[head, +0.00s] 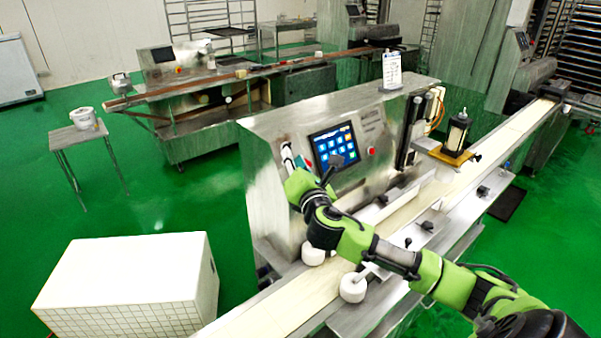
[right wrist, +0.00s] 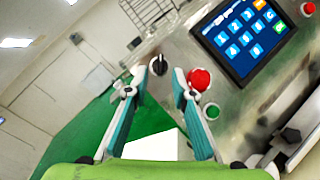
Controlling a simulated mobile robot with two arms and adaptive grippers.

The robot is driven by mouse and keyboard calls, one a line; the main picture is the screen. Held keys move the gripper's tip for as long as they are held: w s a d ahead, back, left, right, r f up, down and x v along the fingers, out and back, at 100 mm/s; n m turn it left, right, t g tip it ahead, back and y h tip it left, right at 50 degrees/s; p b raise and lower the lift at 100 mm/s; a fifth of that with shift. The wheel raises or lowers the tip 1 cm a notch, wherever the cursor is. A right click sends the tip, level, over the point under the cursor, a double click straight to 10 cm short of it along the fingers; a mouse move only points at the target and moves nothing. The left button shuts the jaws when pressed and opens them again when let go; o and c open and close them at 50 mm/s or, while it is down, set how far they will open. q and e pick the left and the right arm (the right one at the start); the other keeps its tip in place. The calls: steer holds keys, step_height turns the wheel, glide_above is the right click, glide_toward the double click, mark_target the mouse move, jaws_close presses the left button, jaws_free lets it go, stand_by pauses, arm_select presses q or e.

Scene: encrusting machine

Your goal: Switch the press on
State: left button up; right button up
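The press is a steel machine (head: 262,190) with a lit blue touchscreen (head: 335,146), which also shows in the right wrist view (right wrist: 242,38). My right gripper (head: 293,155) is at the left end of its front panel. In the right wrist view my right gripper (right wrist: 160,76) has its two fingers apart. A black rotary switch (right wrist: 158,65) shows between and just beyond the fingertips; I cannot tell whether they touch it. A red button (right wrist: 199,79) is close beside the right finger, with a green button (right wrist: 211,111) below it. My left gripper is not in view.
A conveyor belt (head: 290,303) runs along the press front. White knobs (head: 352,287) stand beside it, below my right arm. A red button (head: 371,151) is right of the screen. A white tiled block (head: 130,270) stands at front left. Green floor is free behind it.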

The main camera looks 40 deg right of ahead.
steer(key=v, duration=0.8)
steer(key=shift+s, duration=0.2)
